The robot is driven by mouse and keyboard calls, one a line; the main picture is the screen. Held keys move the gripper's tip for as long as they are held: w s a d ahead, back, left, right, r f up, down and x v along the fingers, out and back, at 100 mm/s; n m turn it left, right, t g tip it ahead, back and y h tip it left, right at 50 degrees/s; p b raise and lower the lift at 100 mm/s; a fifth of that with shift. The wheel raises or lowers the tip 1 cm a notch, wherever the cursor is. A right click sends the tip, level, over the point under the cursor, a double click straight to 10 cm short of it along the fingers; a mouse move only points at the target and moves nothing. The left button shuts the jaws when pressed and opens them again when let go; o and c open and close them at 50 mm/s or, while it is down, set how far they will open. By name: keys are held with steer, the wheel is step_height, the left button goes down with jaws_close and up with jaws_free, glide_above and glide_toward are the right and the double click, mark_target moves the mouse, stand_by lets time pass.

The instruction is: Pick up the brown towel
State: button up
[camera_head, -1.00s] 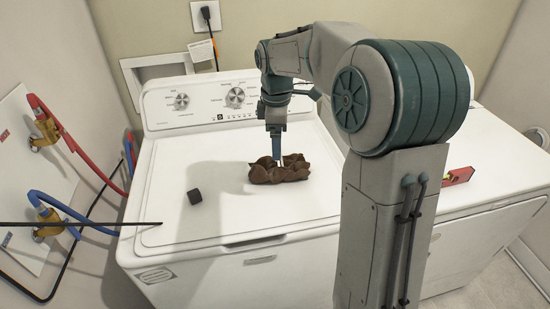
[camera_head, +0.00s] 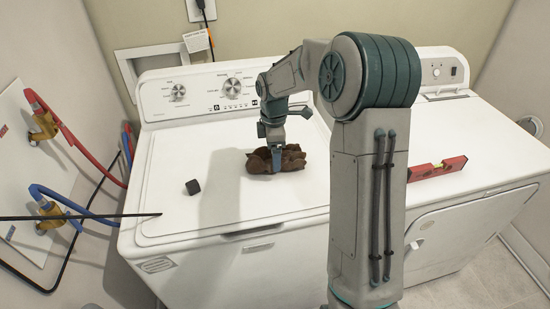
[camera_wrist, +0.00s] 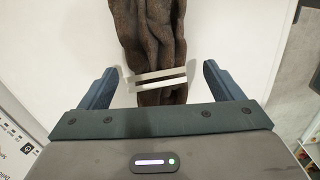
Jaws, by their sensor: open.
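The brown towel (camera_head: 262,162) lies crumpled on the white lid of the washing machine (camera_head: 215,215). My gripper (camera_head: 276,170) is at the towel, pointing down, with its tip overlapping the towel in the head view. In the wrist view the towel (camera_wrist: 148,40) runs up from between the two blue fingers of my gripper (camera_wrist: 160,84). The fingers are open, one on each side of the towel, with gaps between them and the cloth. The fingertips' exact height over the lid cannot be told.
A red level (camera_head: 437,168) lies on the dryer (camera_head: 490,130) at the right. Red and blue hoses (camera_head: 75,140) and a black rod (camera_head: 80,217) are at the left. The lid's front is clear.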

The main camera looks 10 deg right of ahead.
steer(key=shift+w+d+f, duration=0.1)
steer(key=shift+d+f, duration=0.1)
steer(key=shift+f, duration=1.55)
steer(key=c, duration=1.3)
steer(key=shift+o, duration=0.2)
steer(key=shift+r, duration=0.1)
